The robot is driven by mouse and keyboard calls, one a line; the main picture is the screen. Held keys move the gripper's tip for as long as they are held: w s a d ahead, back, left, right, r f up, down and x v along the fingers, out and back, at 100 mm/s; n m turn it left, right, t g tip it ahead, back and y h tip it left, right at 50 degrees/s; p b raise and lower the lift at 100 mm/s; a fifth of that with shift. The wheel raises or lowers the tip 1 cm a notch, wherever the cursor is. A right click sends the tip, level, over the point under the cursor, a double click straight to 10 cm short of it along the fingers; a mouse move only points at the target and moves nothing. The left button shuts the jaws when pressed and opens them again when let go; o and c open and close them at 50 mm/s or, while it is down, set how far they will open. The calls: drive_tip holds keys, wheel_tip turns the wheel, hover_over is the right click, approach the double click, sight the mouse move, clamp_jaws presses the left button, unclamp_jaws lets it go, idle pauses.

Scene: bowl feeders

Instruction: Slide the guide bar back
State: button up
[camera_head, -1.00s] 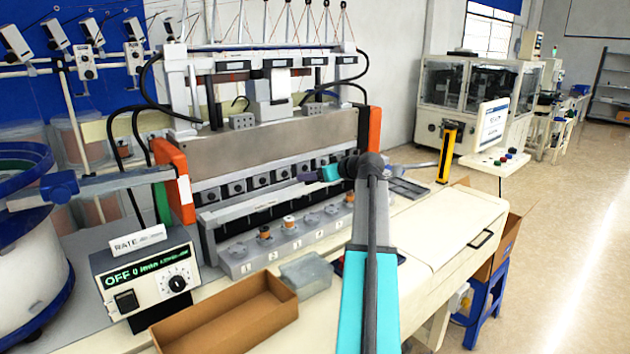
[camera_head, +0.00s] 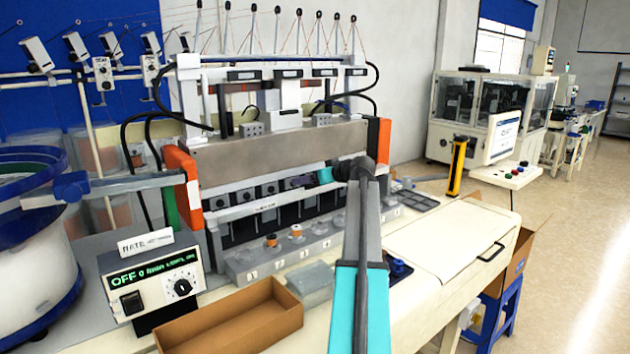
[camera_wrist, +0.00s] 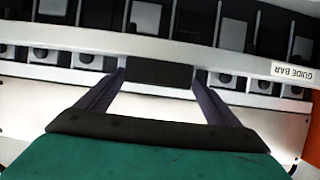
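The guide bar (camera_wrist: 240,63) is a pale bar running across the wrist view, with a "GUIDE BAR" label at its right. It also shows in the head view (camera_head: 240,212), crossing the front of the machine. A black block (camera_wrist: 158,72), apparently the bar's handle, sits at its middle. My gripper (camera_wrist: 158,78) has one dark finger at each side of this block, both seeming to touch it. In the head view my gripper (camera_head: 300,182) is at the bar, partly hidden by my wrist and arm.
A row of dark square units (camera_head: 268,188) lies behind the bar. Numbered grey blocks with spools (camera_head: 272,240) stand in front. A control box reading OFF (camera_head: 155,283), a cardboard tray (camera_head: 235,325) and a clear box (camera_head: 310,280) are nearby. The worktop (camera_head: 440,235) at right is mostly clear.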

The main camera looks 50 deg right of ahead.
drive_tip(key=shift+s+d+f, duration=0.1)
drive_tip(key=shift+s+d, duration=0.05)
drive_tip(key=shift+s, duration=0.05)
drive_tip(key=shift+s, duration=0.1)
drive_tip(key=shift+s, duration=0.3)
drive_tip(key=b+v, duration=0.3)
drive_tip(key=v, duration=1)
idle(0.3)
